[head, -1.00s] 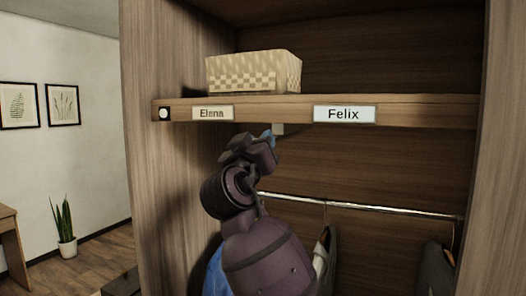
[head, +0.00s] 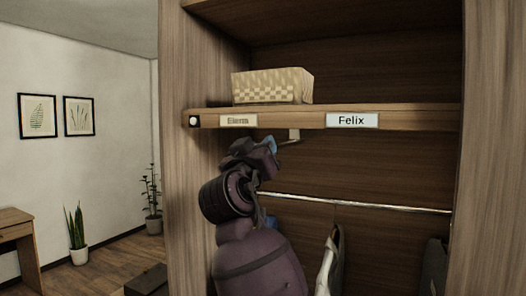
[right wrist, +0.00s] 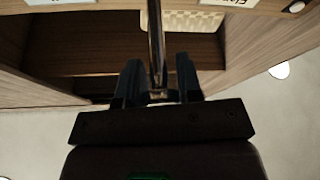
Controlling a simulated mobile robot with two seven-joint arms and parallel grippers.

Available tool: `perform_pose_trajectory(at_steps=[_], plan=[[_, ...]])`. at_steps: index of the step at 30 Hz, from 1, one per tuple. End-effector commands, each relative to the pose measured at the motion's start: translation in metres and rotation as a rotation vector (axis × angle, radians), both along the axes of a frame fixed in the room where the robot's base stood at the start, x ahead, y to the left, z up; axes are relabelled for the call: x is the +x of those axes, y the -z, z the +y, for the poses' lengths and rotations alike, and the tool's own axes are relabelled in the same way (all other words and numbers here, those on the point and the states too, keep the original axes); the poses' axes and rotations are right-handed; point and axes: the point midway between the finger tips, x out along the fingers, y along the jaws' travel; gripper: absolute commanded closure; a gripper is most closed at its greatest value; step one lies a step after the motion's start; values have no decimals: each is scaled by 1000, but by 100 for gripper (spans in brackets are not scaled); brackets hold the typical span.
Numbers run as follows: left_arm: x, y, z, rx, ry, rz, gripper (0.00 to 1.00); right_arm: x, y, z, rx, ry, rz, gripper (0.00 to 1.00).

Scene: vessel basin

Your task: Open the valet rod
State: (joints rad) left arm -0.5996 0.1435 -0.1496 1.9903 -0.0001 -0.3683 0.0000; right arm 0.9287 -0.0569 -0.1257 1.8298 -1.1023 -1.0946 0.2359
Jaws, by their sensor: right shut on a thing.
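The valet rod (head: 291,138) shows in the head view as a short pale metal piece under the shelf, just right of my right gripper (head: 268,148). In the right wrist view the rod (right wrist: 156,45) is a slim, shiny bar running from under the shelf edge down between the fingers. My right gripper (right wrist: 158,88) is shut on its near end. The fingers hide part of the rod in the head view. My left gripper is in neither view.
The wooden shelf (head: 300,117) carries a woven basket (head: 272,86), name labels for Elena and Felix, and a round white knob (head: 194,122). A hanging rail (head: 360,206) with garments (head: 331,262) is below. A cabinet side panel (head: 198,60) stands left of my arm.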

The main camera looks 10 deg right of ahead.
Motion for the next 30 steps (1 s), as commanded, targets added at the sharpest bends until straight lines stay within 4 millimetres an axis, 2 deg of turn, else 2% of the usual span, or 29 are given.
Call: perform_pose_trajectory(at_steps=[12, 25, 26, 30], plan=[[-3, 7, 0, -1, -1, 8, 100, -18, 0, 14, 3, 0, 1, 100], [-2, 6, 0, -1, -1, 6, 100, -20, 0, 16, 2, 0, 0, 100], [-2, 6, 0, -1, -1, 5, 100, -20, 0, 15, 2, 0, 0, 64], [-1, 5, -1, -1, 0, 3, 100, -20, 0, 15, 1, 0, 0, 43]])
